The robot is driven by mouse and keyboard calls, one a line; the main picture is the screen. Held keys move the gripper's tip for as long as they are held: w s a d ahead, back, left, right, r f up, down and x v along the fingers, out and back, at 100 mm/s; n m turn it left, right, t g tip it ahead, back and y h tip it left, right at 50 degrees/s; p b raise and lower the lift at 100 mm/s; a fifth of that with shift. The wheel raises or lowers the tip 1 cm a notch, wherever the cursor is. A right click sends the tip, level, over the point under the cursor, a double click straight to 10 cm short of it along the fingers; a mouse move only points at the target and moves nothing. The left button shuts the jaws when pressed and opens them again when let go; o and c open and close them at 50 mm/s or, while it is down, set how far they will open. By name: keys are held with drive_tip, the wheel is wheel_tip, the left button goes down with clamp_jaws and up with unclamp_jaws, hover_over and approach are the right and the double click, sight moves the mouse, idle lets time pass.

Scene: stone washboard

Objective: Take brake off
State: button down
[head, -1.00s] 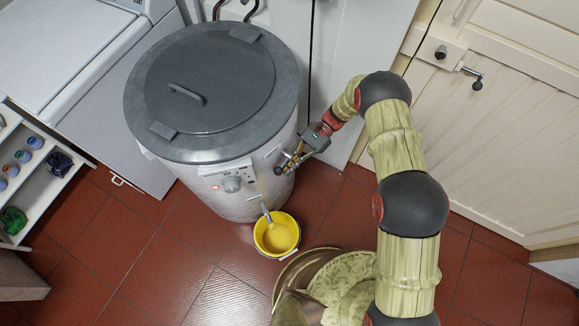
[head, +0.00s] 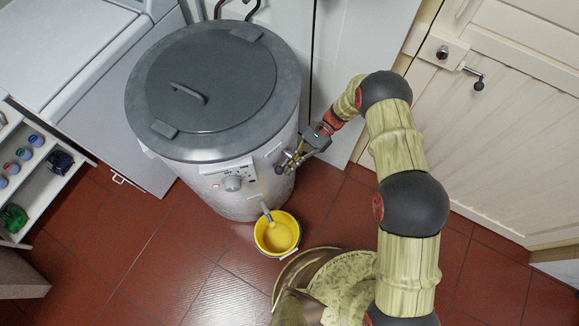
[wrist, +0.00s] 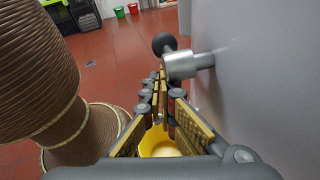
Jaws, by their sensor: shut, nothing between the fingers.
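The spin dryer (head: 213,180) is a grey-white drum with a dark grey lid (head: 205,85). In the wrist view its wall (wrist: 265,70) fills the right side. A short metal lever (wrist: 188,65) with a black ball end (wrist: 163,43) sticks out from that wall; I take it for the brake. My gripper (head: 284,168) is at the drum's right side. In the wrist view my gripper (wrist: 159,80) is shut and empty, its fingertips just below and beside the lever. I cannot tell whether they touch it. The head view does not show the lever clearly.
A yellow bucket (head: 276,250) stands under the dryer's spout (head: 266,212). A control panel with a knob (head: 232,183) is on the front. A white appliance (head: 70,60) and shelf (head: 25,190) are left, a cream door (head: 510,130) right. Red tiled floor (head: 150,270) is open in front.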

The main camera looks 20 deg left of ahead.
drive_tip(key=v, duration=0.7)
drive_tip(key=shift+w, duration=0.3)
drive_tip(key=shift+r, duration=0.15)
drive_tip(key=w+d+r+t+h+p, duration=0.1)
drive_tip(key=w+r+t+h+p, duration=0.3)
drive_tip(key=r+t, duration=0.5)
drive_tip(key=shift+w+n+t, duration=0.3)
drive_tip(key=shift+w+t, duration=0.2)
drive_tip(key=shift+t, duration=0.5)
drive_tip(key=shift+d+f, duration=0.1)
